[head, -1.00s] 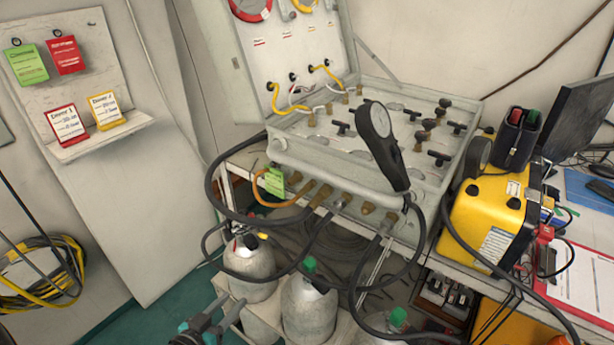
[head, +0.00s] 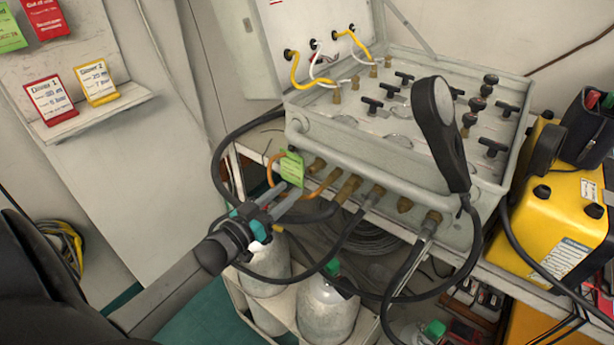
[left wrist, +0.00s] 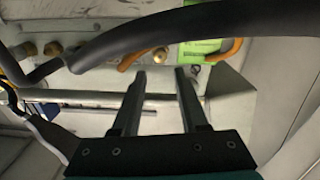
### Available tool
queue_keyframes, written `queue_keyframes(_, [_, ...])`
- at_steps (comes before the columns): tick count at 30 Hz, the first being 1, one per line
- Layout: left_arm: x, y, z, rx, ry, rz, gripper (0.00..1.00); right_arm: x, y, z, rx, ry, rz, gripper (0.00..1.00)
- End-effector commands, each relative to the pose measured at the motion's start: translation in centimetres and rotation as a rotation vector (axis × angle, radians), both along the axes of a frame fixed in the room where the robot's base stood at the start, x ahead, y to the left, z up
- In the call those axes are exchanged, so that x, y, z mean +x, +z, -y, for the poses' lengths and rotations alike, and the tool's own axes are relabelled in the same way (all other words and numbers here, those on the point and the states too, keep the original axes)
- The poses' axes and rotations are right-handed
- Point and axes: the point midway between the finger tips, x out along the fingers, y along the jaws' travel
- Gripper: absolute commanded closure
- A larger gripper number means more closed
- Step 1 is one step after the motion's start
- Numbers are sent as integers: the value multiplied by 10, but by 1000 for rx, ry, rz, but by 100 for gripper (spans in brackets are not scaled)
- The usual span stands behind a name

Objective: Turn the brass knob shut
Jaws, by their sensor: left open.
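A round brass knob (left wrist: 160,54) shows in the left wrist view, on the front of the panel case beside a green tag (left wrist: 200,48) and an orange hose. It lies beyond my left fingertips, near the line between them. In the head view, I cannot clearly single it out among the brass fittings below the case's front edge, near the green tag (head: 291,167). My left gripper (head: 287,178) is open with nothing between its fingers and reaches up toward this front edge. It also shows in the left wrist view (left wrist: 160,72). My right gripper is out of view.
A thick black hose (left wrist: 170,32) crosses above the fingers in the left wrist view. A black handheld gauge (head: 445,130) stands at the case's front. Gas cylinders (head: 328,310) stand below. A yellow unit (head: 570,225) is at right.

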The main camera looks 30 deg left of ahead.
Motion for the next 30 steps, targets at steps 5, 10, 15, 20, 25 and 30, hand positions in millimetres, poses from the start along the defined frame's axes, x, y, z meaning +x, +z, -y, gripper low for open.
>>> queue_keyframes(5, [31, 0, 3, 1, -1, 3, 57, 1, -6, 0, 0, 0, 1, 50])
queue_keyframes(10, [55, 0, 5, 1, 0, 2, 57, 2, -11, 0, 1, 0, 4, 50])
queue_keyframes(15, [72, -1, 7, 2, 0, 0, 57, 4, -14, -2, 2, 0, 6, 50])
queue_keyframes(20, [79, 0, 7, 1, 0, 0, 57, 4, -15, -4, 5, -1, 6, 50])
queue_keyframes(25, [81, 0, 8, 1, 0, -1, 57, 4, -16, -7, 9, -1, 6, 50])
queue_keyframes(30, [81, 0, 8, 1, 0, -1, 60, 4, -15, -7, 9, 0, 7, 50])
